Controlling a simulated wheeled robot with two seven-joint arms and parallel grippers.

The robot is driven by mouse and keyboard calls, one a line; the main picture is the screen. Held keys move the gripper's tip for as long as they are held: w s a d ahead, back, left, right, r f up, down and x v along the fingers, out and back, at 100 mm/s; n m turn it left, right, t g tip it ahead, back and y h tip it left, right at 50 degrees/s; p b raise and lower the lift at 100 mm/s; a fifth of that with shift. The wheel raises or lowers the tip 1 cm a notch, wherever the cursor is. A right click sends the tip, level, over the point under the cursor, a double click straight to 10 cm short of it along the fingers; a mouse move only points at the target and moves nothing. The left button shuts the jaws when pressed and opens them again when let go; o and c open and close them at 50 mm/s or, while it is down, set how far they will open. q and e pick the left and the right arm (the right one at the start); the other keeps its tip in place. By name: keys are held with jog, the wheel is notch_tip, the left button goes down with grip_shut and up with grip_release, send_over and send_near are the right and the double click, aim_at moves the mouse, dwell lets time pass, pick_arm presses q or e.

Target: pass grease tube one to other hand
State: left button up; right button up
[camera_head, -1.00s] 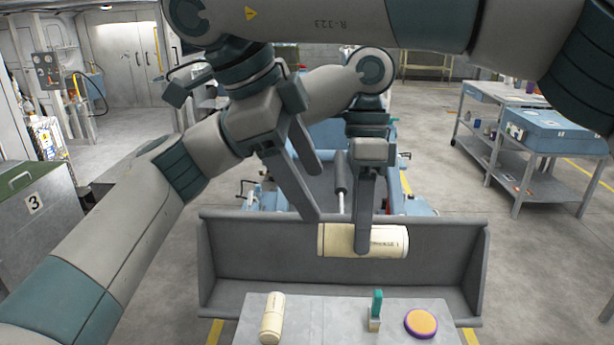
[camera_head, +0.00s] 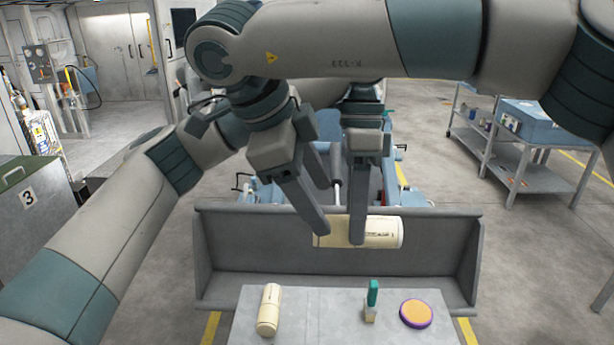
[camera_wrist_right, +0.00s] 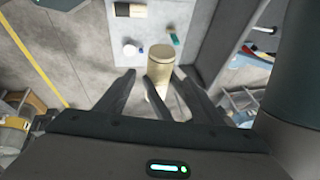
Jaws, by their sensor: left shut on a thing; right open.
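The cream grease tube (camera_head: 384,233) with black lettering is held sideways above the grey trough. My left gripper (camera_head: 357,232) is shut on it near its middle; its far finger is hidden. My right gripper (camera_head: 322,212) is open at the tube's left end, with one finger close in front of that end. Contact cannot be told. In the right wrist view the tube (camera_wrist_right: 159,70) points end-on between the spread fingers of my right gripper (camera_wrist_right: 155,75).
A second cream tube (camera_head: 269,310) lies on the grey table (camera_head: 310,325). A green-handled tool (camera_head: 371,300) and an orange and purple disc (camera_head: 416,313) are there too. The grey trough (camera_head: 340,272) lies behind the table. A cart (camera_head: 545,130) stands at right.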

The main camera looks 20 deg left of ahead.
aim_at(332, 221)
jog(key=shift+x, duration=3.35)
jog(key=shift+s, duration=0.1)
jog(key=c, duration=1.2)
pick_arm(q)
jog(key=o, duration=1.2)
jog(key=shift+v, duration=6)
jog(key=shift+w, duration=0.1)
